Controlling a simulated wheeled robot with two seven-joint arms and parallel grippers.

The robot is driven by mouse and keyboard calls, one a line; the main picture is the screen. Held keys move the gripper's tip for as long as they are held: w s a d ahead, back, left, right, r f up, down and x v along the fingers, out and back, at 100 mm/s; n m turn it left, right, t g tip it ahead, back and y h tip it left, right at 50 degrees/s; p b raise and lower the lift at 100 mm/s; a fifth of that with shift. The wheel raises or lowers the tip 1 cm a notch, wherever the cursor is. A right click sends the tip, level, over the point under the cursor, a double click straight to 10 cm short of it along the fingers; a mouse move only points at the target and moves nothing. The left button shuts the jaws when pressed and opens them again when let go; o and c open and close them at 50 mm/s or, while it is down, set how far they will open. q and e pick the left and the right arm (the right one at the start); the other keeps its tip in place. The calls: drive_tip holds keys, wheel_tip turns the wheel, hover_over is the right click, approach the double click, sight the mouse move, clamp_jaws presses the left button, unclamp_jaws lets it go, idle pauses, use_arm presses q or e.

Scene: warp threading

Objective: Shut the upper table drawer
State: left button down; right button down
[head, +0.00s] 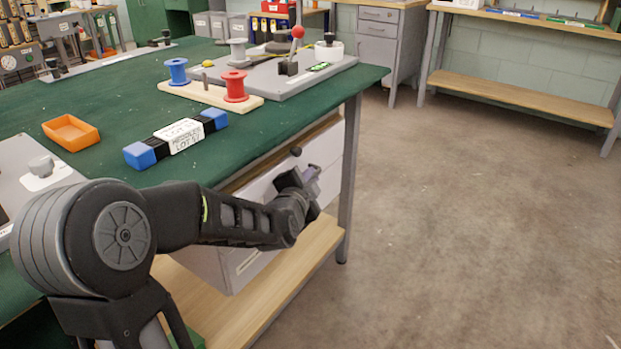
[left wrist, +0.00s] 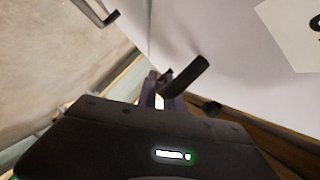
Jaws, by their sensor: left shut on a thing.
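The upper drawer (head: 325,150) is a pale front under the edge of the green table (head: 300,95), partly hidden by my left arm. A dark handle (left wrist: 188,76) stands out from a pale face in the left wrist view. My left gripper (head: 310,175) is at the drawer front, its purple fingers (left wrist: 163,95) shut on the dark handle. A dark round end (head: 296,151) shows just above the gripper in the head view. How far the drawer stands out is hard to tell. My right gripper is not in view.
A blue-ended bundle (head: 178,137), an orange tray (head: 70,132) and a board with spools (head: 210,95) lie on the table. A wooden lower shelf (head: 300,255) and a table leg (head: 349,180) are near my arm. The floor (head: 480,200) to the right is clear.

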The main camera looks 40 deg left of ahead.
use_arm(q)
drive_tip(key=shift+a, duration=0.35)
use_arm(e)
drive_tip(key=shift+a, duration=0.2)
use_arm(q)
drive_tip(key=c, duration=1.8)
unclamp_jaws()
drive_tip(key=shift+o, duration=0.2)
drive_tip(key=shift+s+r, duration=0.1)
drive_tip(key=shift+s, duration=0.05)
